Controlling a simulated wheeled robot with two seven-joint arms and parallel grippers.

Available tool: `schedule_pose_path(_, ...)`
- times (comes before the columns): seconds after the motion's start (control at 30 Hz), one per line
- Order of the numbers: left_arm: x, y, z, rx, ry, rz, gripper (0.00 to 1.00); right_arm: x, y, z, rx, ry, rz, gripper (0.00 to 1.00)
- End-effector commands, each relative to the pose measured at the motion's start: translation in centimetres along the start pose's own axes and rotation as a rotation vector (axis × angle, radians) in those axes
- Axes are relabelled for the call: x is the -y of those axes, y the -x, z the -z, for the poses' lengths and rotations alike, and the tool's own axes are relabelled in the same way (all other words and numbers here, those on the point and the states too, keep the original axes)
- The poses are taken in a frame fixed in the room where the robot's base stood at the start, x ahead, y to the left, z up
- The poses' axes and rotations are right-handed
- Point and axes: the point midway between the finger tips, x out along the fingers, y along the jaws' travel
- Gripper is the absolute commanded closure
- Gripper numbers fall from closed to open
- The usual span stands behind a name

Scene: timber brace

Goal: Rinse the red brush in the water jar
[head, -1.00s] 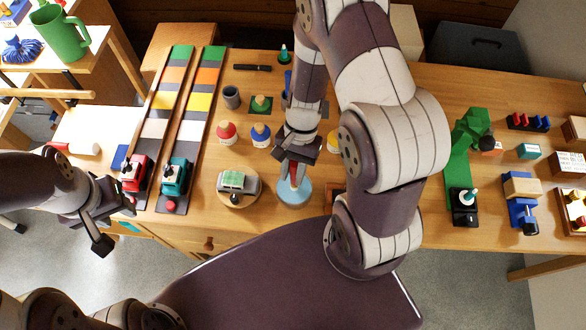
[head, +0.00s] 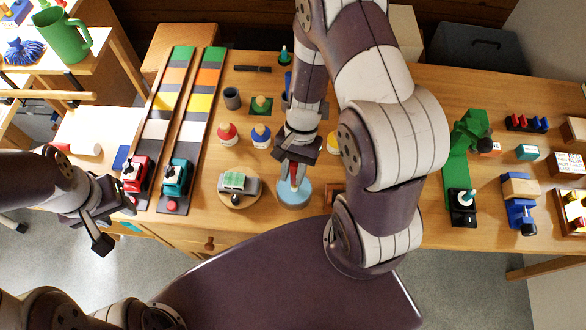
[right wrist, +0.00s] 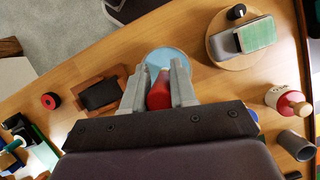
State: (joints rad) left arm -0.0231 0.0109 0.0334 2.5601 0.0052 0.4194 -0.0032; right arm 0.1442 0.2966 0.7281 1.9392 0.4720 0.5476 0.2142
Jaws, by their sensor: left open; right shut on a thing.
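The water jar (head: 295,194) is a round, light blue vessel near the front edge of the bench; it also shows in the right wrist view (right wrist: 167,57). My right gripper (head: 296,172) is shut on the red brush (right wrist: 160,92) and holds it over the jar. The brush's lower end overlaps the blue of the jar, and I cannot tell how deep it reaches. In the right wrist view the red part sits between the two grey fingers. My left gripper (head: 112,222) is open and empty at the bench's front left, away from the jar.
Two striped tracks (head: 192,120) lie further left. A green clamp-like stand (head: 460,165) is to the right.

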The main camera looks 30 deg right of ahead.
Motion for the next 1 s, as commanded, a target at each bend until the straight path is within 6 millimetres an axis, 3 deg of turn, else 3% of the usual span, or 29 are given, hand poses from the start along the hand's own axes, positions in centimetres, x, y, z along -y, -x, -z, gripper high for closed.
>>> schedule_pose_path(0.1, 0.0, 2.0, 0.2, 0.000, 0.000, 0.000, 0.57, 0.0, 1.9, -0.8, -0.001, 0.000, 0.001, 1.00)
schedule_pose_path(0.5, 0.0, 6.2, 0.7, 0.000, 0.000, 0.000, 0.57, 0.0, 5.9, -2.4, -0.001, 0.000, 0.001, 1.00)
schedule_pose_path(1.0, 0.0, 6.1, 0.7, 0.000, 0.000, 0.000, 0.57, 0.0, 5.8, -2.4, -0.002, 0.000, 0.001, 1.00)
